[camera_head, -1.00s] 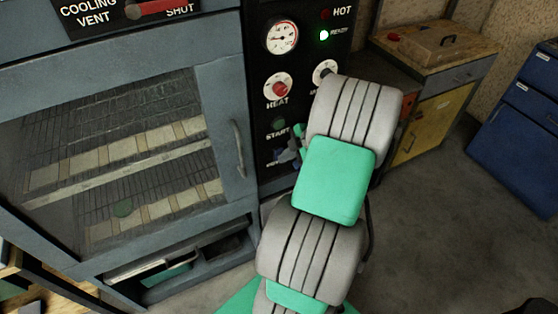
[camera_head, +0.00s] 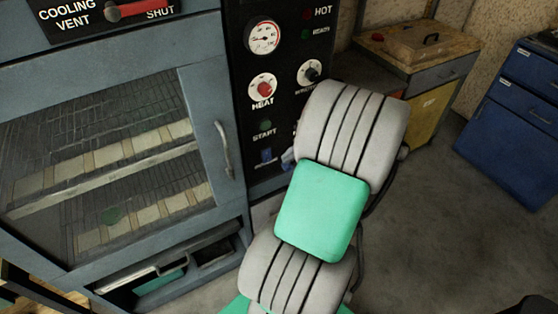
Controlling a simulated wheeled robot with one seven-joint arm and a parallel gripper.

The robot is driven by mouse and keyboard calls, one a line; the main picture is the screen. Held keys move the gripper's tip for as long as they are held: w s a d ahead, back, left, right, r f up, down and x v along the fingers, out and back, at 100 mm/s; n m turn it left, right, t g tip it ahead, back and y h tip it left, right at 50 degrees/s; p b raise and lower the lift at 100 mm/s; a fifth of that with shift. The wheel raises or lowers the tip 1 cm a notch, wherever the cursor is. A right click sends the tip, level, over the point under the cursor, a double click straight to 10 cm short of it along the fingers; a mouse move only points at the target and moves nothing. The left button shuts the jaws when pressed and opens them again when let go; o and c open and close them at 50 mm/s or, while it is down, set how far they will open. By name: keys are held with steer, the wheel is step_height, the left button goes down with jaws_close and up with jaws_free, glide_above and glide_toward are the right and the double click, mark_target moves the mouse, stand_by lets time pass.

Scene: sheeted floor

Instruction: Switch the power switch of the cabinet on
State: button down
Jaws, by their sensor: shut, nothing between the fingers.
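The cabinet (camera_head: 190,48) is a blue-grey oven with a glass door and a black control panel (camera_head: 238,30) on its right side. A small blue switch (camera_head: 266,155) sits low on the panel, below the green START button (camera_head: 265,126); its position is too small to tell. My arm covers the panel's lower right. Only a small greyish part of my gripper (camera_head: 288,158) shows at the arm's left edge, just right of the blue switch. It is shut and empty. Its fingertips are mostly hidden, so I cannot tell whether it touches anything.
The panel also carries a gauge (camera_head: 263,38), a red HEAT knob (camera_head: 264,88), a black knob (camera_head: 312,72) and a dark READY lamp (camera_head: 305,34). A wooden-topped cabinet (camera_head: 425,75) and blue drawers (camera_head: 510,120) stand at right. Grey floor (camera_head: 430,230) is clear.

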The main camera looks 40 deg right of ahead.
steer(key=v, duration=0.5)
steer(key=shift+a+r, duration=0.15)
steer(key=shift+r, duration=0.15)
steer(key=w+a+m+g+h, duration=0.1)
steer(key=w+a+m+g, duration=0.2)
steer(key=a, duration=0.6)
steer(key=w+a+m, duration=0.3)
steer(key=a+m, duration=0.2)
steer(key=a, duration=0.4)
steer(key=s+a+r+m+h, duration=0.1)
steer(key=s+a+m, duration=0.1)
steer(key=a, duration=0.5)
steer(key=s+a+m, duration=0.2)
steer(key=a+m, duration=0.1)
steer(key=a, duration=0.3)
steer(key=shift+s+a+r+m+h, duration=0.3)
steer(key=shift+s+a+r+h, duration=0.05)
steer(key=shift+a+r+h, duration=0.05)
